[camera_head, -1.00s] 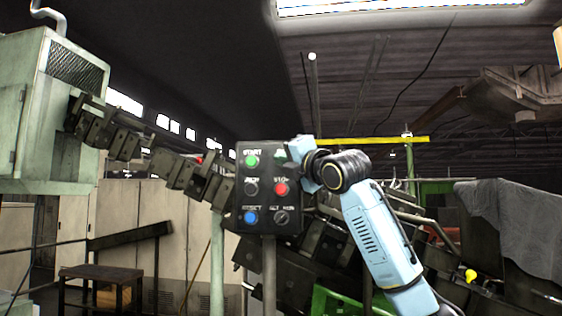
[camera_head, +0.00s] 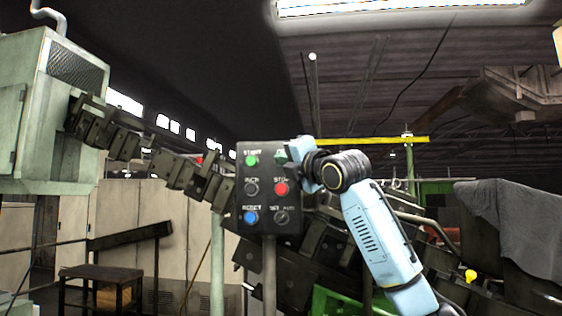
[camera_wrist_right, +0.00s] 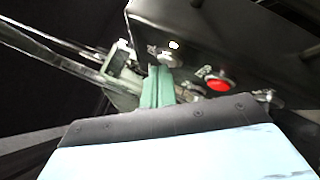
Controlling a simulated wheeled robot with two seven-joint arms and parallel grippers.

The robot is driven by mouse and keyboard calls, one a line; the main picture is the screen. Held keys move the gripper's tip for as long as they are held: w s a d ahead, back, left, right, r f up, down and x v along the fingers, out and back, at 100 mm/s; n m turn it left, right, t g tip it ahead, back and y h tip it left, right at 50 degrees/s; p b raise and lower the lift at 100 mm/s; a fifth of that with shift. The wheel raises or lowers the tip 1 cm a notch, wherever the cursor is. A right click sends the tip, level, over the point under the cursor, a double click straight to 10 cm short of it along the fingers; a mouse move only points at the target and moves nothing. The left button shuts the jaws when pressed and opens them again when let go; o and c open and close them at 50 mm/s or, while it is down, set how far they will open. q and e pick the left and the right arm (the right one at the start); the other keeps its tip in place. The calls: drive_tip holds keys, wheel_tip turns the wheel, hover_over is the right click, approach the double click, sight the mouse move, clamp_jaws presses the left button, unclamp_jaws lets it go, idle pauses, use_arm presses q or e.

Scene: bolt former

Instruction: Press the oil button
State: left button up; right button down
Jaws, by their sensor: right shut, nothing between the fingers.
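A black control panel (camera_head: 266,202) on a post carries several buttons, with a green start button (camera_head: 251,160) at upper left and a red stop button (camera_head: 281,188) at middle right. My right gripper (camera_head: 281,156) is over the panel's upper right place and hides what is there. In the right wrist view its green fingers (camera_wrist_right: 158,70) are together and empty, their tips close to a pale round button (camera_wrist_right: 170,59). Its label is too small to read, and I cannot tell whether the tips touch it. The red button (camera_wrist_right: 217,83) lies to their right. My left gripper is out of view.
A blue button (camera_head: 251,216), a black button (camera_head: 251,188) and a selector knob (camera_head: 281,216) sit lower on the panel. A dark chain-like conveyor (camera_head: 180,170) runs behind it. A pale green machine (camera_head: 40,110) stands at left.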

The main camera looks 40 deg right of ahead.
drive_tip(key=shift+s+a, duration=0.5)
drive_tip(key=shift+a, duration=0.05)
drive_tip(key=shift+a, duration=0.1)
drive_tip(key=s+a, duration=0.1)
drive_tip(key=a, duration=0.1)
drive_tip(key=s+a, duration=0.1)
drive_tip(key=s, duration=0.1)
drive_tip(key=shift+a, duration=0.4)
idle(0.7)
